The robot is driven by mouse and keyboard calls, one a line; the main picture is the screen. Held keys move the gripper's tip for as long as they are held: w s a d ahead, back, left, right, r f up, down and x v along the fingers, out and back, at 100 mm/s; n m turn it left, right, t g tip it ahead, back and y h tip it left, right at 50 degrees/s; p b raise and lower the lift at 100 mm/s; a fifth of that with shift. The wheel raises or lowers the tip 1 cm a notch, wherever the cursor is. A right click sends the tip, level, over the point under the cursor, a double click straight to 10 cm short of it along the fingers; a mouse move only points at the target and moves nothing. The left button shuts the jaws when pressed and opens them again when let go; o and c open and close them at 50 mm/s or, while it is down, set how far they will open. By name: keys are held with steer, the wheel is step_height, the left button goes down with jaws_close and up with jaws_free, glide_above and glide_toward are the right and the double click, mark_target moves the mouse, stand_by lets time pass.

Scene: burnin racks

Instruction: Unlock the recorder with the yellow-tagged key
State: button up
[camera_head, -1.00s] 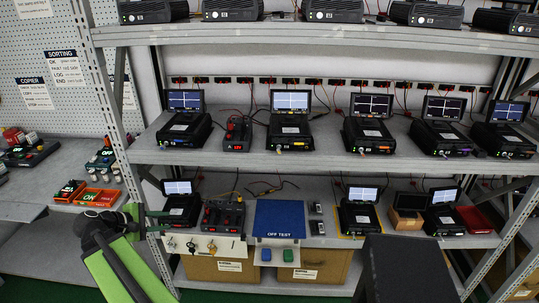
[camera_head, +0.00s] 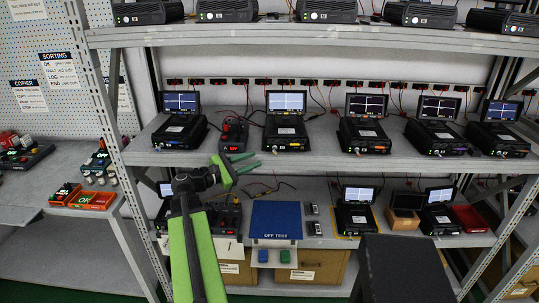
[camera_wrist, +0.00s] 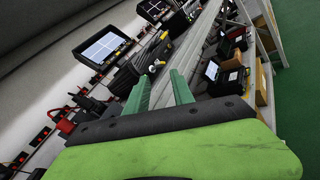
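Several black recorders with lit screens stand on the middle shelf. One recorder (camera_head: 286,133) has a yellow mark on its front; a recorder with yellow on its front also shows in the wrist view (camera_wrist: 150,58). My gripper (camera_head: 258,160) is in front of the middle shelf's edge, below and left of that recorder. The white key panel (camera_head: 229,241) on the lower shelf is mostly behind my arm. I cannot make out a yellow-tagged key.
A small black box with a red display (camera_head: 234,135) stands left of the yellow-marked recorder. A blue OFF TEST mat (camera_head: 276,218) lies on the lower shelf. The rack's left post (camera_head: 98,110) stands left of my arm. Orange trays (camera_head: 92,200) sit on the left table.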

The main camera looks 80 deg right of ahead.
mark_target(274, 152)
steer(key=x, duration=0.7)
steer(key=shift+s+d, duration=0.25)
steer(key=shift+d, duration=0.05)
steer(key=shift+c, duration=0.4)
jaws_close()
